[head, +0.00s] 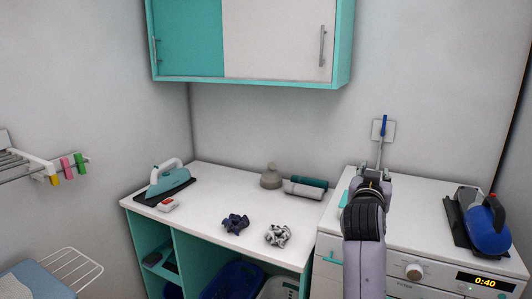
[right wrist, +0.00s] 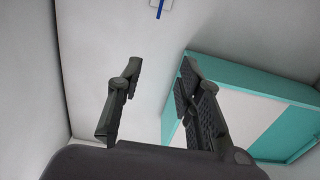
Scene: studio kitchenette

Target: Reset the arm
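My right arm rises from the bottom of the head view, over the front of the white washing machine (head: 420,262). My right gripper (head: 373,181) is at its far end, small and partly hidden by my wrist. In the right wrist view the two dark fingers of this gripper (right wrist: 159,73) stand apart with nothing between them. Beyond them are the bare wall and a blue hanging thing (right wrist: 160,9). That blue thing (head: 384,125) hangs at a wall plate behind the machine in the head view. My left gripper is not in view.
A blue iron (head: 487,226) stands right on the machine. A wall cabinet (head: 275,40) hangs above.

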